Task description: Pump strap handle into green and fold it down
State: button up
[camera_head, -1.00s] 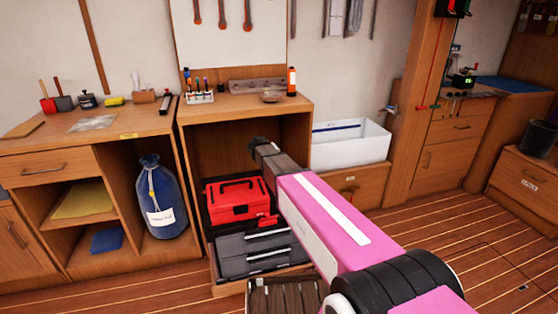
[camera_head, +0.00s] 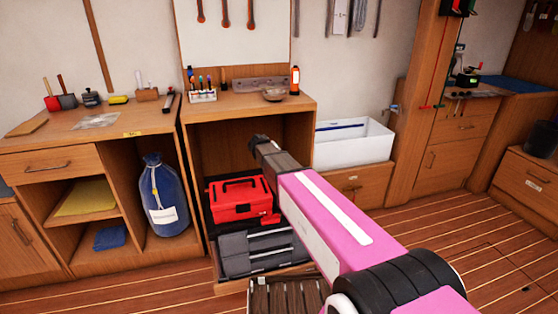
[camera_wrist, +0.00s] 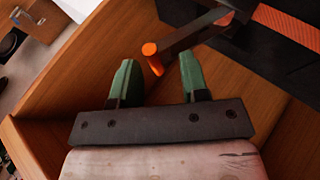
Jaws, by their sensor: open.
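My gripper (camera_wrist: 158,78) shows in the wrist view with two green fingers spread apart. A dark bar handle with an orange round end (camera_wrist: 150,49) reaches down from the upper right to the gap between the fingertips. I cannot tell whether it touches them. An orange strap (camera_wrist: 286,29) lies over a black case-like body at the upper right. In the head view my gripper (camera_head: 257,142) is in front of the open cabinet, mostly hidden by my pink arm. The strap and handle cannot be made out there. No green mark of a tension scale can be made out.
A white bin (camera_head: 352,145) stands to the right, a blue bag (camera_head: 166,200) to the left. Wooden cabinet walls (camera_wrist: 75,83) are close around the gripper. Floor at right is clear.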

jog(key=v, duration=0.9)
jog(key=shift+a, duration=0.15)
jog(key=shift+s, duration=0.1)
